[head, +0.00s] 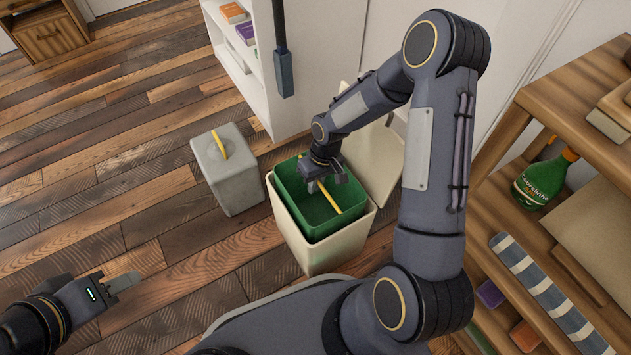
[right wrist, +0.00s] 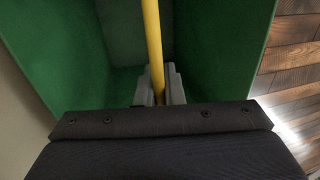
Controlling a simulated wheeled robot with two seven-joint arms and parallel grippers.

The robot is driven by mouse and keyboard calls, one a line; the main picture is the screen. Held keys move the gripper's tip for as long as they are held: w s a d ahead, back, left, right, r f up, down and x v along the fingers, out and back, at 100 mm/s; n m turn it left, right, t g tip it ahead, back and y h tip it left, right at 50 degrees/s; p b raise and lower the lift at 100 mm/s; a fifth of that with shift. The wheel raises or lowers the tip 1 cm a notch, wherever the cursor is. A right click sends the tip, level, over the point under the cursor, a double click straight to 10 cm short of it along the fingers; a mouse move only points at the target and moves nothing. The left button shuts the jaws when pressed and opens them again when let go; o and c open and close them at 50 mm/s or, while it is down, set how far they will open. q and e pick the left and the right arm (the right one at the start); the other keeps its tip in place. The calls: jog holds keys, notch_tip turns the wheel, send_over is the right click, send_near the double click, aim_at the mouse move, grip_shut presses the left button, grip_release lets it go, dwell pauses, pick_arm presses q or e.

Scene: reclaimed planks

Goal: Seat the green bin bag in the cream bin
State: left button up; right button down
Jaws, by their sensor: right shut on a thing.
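The cream bin (head: 325,255) stands on the floor with its lid (head: 378,158) open at the back. The green bin bag (head: 300,205), box-shaped with an open top, is inside the bin's mouth, its rim showing a little above the cream rim. A yellow handle (head: 330,196) crosses the bag. My right gripper (head: 325,184) points down over the bag, shut on the handle, also seen in the right wrist view (right wrist: 157,60). The bag's underside is hidden. My left gripper (head: 125,282) is low at the left, away from the bin; its jaw gap cannot be made out.
A grey box with a yellow handle (head: 225,170) stands left of the bin. A white shelf unit (head: 265,80) stands behind. A wooden shelf (head: 560,85) at the right holds a green bottle (head: 543,180) and a striped roll (head: 535,280).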

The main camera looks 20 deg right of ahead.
jog(key=shift+f+b, duration=1.15)
jog(key=shift+f, duration=0.6)
jog(key=c, duration=1.5)
grip_release()
jog(key=shift+w+d+r+p, duration=0.1)
jog(key=shift+d+r+p, duration=0.15)
jog(key=shift+r+p, duration=0.7)
jog(key=shift+s+d+r+p, duration=0.1)
jog(key=shift+d+r+p, duration=0.2)
jog(key=shift+r, duration=1.3)
jog(key=shift+w+d+r+p, duration=0.1)
jog(key=shift+d+r+p, duration=0.1)
jog(key=shift+r+p, duration=0.75)
jog(key=shift+r+b, duration=0.3)
jog(key=shift+r, duration=0.05)
